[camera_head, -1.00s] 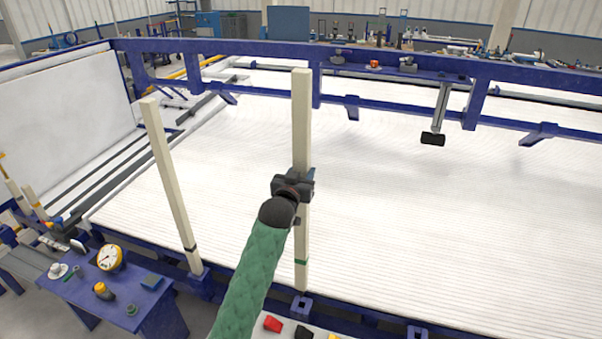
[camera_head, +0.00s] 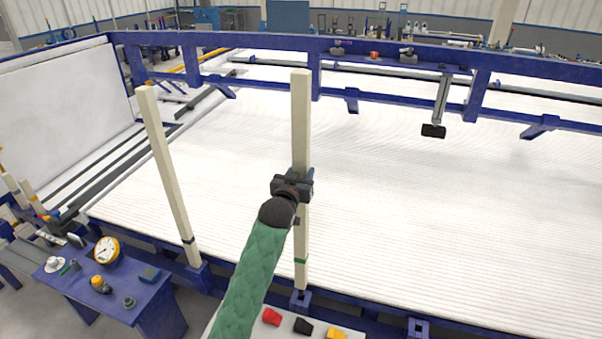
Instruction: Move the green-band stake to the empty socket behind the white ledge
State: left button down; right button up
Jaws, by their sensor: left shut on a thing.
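The green-band stake (camera_head: 301,125) is a long cream square post, upright, with a green band near its lower end. My left gripper (camera_head: 293,187) is shut on it around mid-length, and my green-sleeved arm comes up from below. The stake's lower end is at the back rim of a blue socket (camera_head: 300,301) behind the white ledge (camera_head: 352,333). The socket's dark opening still shows in front of it; I cannot tell whether the tip touches or hovers. My right gripper is not in view.
A black-band stake (camera_head: 168,175) stands slightly tilted in a socket (camera_head: 198,278) to the left. Another empty socket (camera_head: 418,328) is at lower right. Red (camera_head: 271,316), black (camera_head: 303,325) and yellow (camera_head: 336,333) pieces lie on the ledge. A blue side table (camera_head: 150,303) is at lower left.

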pick_arm(q)
jog(key=shift+r, duration=0.1)
jog(key=shift+f, duration=0.7)
jog(key=shift+f+b, duration=0.3)
jog(key=shift+f, duration=0.5)
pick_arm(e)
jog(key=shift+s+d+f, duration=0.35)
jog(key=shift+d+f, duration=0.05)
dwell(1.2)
